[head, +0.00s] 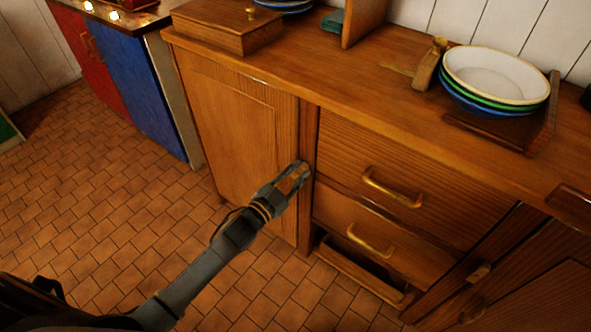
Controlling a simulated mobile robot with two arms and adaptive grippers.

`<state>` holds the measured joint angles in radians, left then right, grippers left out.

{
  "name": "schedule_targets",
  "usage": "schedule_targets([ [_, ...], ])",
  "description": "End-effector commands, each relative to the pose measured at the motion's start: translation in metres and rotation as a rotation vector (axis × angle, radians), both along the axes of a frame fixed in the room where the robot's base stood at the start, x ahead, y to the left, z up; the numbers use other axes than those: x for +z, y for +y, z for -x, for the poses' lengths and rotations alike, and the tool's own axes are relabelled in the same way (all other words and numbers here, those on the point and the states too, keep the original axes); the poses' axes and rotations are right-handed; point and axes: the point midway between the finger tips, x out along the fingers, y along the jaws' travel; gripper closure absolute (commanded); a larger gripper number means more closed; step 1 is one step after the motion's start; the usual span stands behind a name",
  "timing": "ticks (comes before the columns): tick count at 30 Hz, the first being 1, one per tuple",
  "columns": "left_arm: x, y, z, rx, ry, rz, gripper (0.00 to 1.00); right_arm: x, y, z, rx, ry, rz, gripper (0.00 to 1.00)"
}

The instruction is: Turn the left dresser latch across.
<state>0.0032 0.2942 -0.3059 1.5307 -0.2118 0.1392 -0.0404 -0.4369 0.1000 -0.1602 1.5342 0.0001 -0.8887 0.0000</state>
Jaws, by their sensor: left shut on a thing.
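The wooden dresser (370,118) fills the middle and right of the head view. Its left door (237,125) is shut. My left gripper (297,173) is at the right edge of that door, by the upright post, and is shut on the left dresser latch. The jaws cover most of the latch, so I cannot tell its angle. A similar small wooden latch (480,272) shows by the right door (535,300). My right gripper is out of view.
Two drawers with brass handles (393,188) (370,241) are just right of my gripper. Stacked bowls (496,75) and a wooden box (228,24) stand on the dresser top. A blue cabinet (135,85) is at the left. The tiled floor (110,190) is clear.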

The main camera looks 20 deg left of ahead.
Motion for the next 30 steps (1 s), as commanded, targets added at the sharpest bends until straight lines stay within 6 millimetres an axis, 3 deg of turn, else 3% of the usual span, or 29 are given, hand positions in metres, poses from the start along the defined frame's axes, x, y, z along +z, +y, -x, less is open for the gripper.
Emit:
schedule_targets([
  [14,-0.007,-0.006,0.002,0.0,-0.154,-0.425,1.0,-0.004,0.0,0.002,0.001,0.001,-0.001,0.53],
  [30,-0.015,-0.009,0.003,-0.001,-0.308,-0.847,1.0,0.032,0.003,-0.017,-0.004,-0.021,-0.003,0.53],
])
